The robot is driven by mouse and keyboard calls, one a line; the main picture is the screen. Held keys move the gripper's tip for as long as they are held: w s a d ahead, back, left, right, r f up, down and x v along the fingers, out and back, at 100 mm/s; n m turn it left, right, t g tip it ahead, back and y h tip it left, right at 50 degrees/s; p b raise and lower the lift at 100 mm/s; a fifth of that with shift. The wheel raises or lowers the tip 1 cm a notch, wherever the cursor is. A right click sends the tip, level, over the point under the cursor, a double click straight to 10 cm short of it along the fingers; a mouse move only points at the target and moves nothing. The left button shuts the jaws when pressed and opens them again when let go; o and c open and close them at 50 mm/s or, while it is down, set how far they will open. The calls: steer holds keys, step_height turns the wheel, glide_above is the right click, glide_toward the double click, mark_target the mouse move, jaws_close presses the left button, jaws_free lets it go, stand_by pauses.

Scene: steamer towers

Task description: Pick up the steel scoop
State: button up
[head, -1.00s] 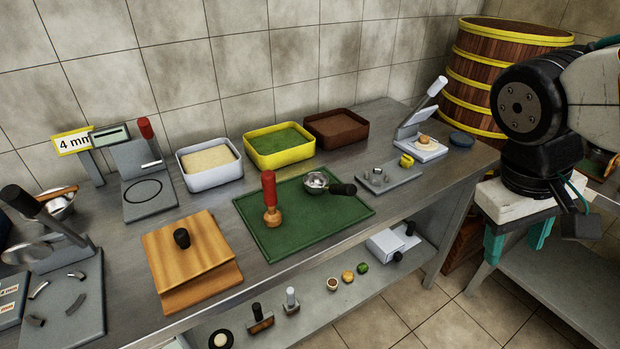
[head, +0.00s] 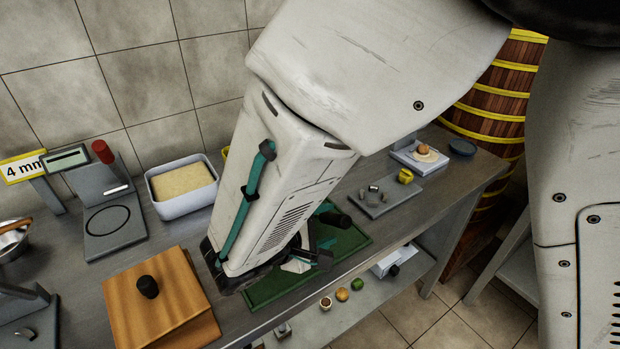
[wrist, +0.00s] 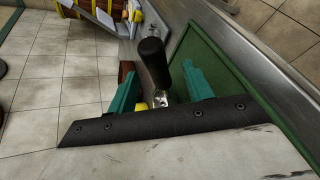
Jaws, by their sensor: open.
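The steel scoop lies on the green mat (head: 352,246); in the head view only its black handle (head: 336,220) shows past my arm, and its bowl is hidden. My gripper (head: 318,236) is low over the mat beside the handle. In the wrist view, my gripper (wrist: 158,78) is open, with one teal finger on each side of the scoop's black handle (wrist: 153,60). A bit of shiny metal shows at the handle's lower end. I cannot tell whether the fingers touch it.
A wooden block with a black knob (head: 147,287) stands left of the mat. A grey tray with small metal parts (head: 375,202) is on the right. A white bin (head: 181,188) stands at the back. My arm hides the middle of the counter.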

steer(key=x, duration=0.6)
steer(key=shift+w, duration=0.25)
steer(key=shift+a, duration=0.1)
jaws_close()
